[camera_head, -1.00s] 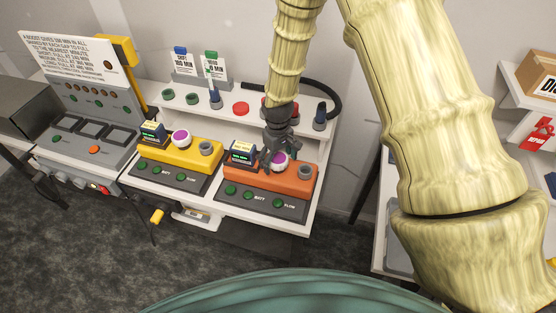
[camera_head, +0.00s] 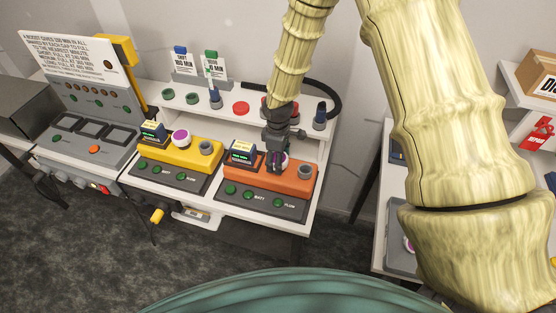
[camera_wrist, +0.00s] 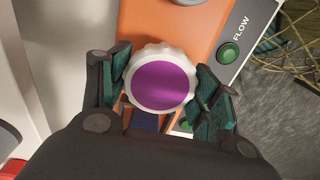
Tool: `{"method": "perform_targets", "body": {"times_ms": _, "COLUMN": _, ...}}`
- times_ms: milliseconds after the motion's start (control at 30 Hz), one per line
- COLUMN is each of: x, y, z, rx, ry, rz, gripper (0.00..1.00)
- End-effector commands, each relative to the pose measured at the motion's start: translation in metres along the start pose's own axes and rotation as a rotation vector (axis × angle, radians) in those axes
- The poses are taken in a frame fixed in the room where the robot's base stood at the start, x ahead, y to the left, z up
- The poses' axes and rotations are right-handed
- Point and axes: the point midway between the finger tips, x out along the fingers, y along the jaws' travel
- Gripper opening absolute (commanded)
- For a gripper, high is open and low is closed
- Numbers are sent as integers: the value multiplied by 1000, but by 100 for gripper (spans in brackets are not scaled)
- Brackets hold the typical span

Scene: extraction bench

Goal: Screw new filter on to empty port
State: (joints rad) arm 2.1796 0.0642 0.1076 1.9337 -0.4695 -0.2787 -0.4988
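A white ribbed filter with a purple top (camera_wrist: 162,84) sits on the orange unit (camera_head: 250,176), left of that unit's grey port (camera_head: 305,172). In the head view my gripper (camera_head: 277,162) points down over this filter and partly hides it. In the wrist view my gripper (camera_wrist: 165,92) has one green-padded finger on each side of the filter. The fingers look spread around it; I cannot tell whether the pads touch it. The yellow unit (camera_head: 158,153) carries a similar white and purple filter (camera_head: 181,138) and a grey port (camera_head: 206,148).
A shelf (camera_head: 230,112) with green, blue and red caps runs behind the units. A grey panel with a sign (camera_head: 70,58) stands at the left. My own arm fills the right middle. A side table (camera_head: 395,205) stands at the right.

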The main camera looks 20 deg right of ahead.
Motion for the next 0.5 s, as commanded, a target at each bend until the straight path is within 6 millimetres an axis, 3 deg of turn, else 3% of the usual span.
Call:
{"method": "perform_targets", "body": {"times_ms": 233, "x": 1, "y": 0, "z": 0, "rx": 63, "ry": -1, "rz": 1, "gripper": 34}}
{"method": "perform_targets", "body": {"times_ms": 500, "x": 1, "y": 0, "z": 0, "rx": 478, "ry": -2, "rz": 2, "gripper": 34}}
